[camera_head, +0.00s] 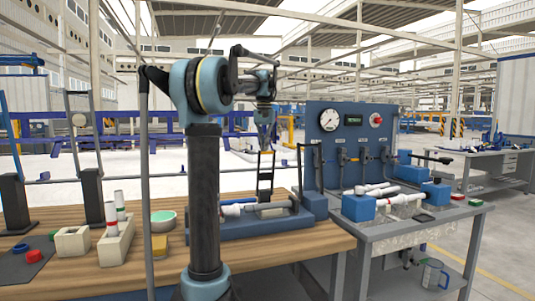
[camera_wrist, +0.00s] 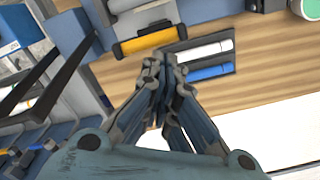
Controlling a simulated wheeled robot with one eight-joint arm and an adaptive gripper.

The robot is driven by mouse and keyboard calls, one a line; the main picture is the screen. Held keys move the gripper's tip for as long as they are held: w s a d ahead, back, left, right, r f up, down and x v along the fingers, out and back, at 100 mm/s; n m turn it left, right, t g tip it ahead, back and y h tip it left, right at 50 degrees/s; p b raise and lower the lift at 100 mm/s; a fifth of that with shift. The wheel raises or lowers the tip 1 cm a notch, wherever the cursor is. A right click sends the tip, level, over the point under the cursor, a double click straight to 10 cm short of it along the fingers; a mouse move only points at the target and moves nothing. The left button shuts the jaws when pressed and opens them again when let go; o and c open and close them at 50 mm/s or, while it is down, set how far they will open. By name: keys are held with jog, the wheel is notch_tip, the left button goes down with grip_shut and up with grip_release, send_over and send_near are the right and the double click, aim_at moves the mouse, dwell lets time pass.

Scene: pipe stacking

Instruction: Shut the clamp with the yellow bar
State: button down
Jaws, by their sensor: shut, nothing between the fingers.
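The clamp's yellow bar (camera_wrist: 150,41) lies just beyond my fingertips in the wrist view, with black ends and a grey pipe part behind it. In the head view the clamp's narrow black frame (camera_head: 259,178) stands upright over the blue fixture (camera_head: 238,231), which holds a white and grey pipe (camera_head: 231,210). My gripper (camera_wrist: 165,65) is shut and empty, its fingertips pointing toward the bar. In the head view my gripper (camera_head: 265,146) is at the top of the black frame. I cannot tell whether it touches the bar.
A dark tray with a white piece (camera_wrist: 205,50) and a blue piece (camera_wrist: 210,72) lies beside the bar. A gauge panel (camera_head: 345,118) stands behind the fixture.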

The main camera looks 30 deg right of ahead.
aim_at(267, 153)
jog(key=shift+f, duration=1.2)
jog(key=shift+s, duration=0.1)
jog(key=shift+s+a+f, duration=0.1)
jog(key=shift+s+a, duration=0.1)
jog(key=shift+s, duration=0.55)
jog(key=shift+s+a+f, duration=0.1)
jog(key=shift+s+a, duration=0.1)
jog(key=shift+s, duration=0.7)
jog(key=shift+s+a+f, duration=0.15)
jog(key=shift+s, duration=0.4)
jog(key=shift+s+a+f, duration=0.1)
jog(key=shift+s+a, duration=0.05)
jog(key=shift+s, duration=0.4)
jog(key=shift+s+a+f, duration=0.15)
jog(key=shift+s+f, duration=0.05)
jog(key=shift+s, duration=0.4)
jog(key=shift+s+a+f, duration=0.15)
jog(key=shift+s+f, duration=0.05)
jog(key=shift+s, duration=0.45)
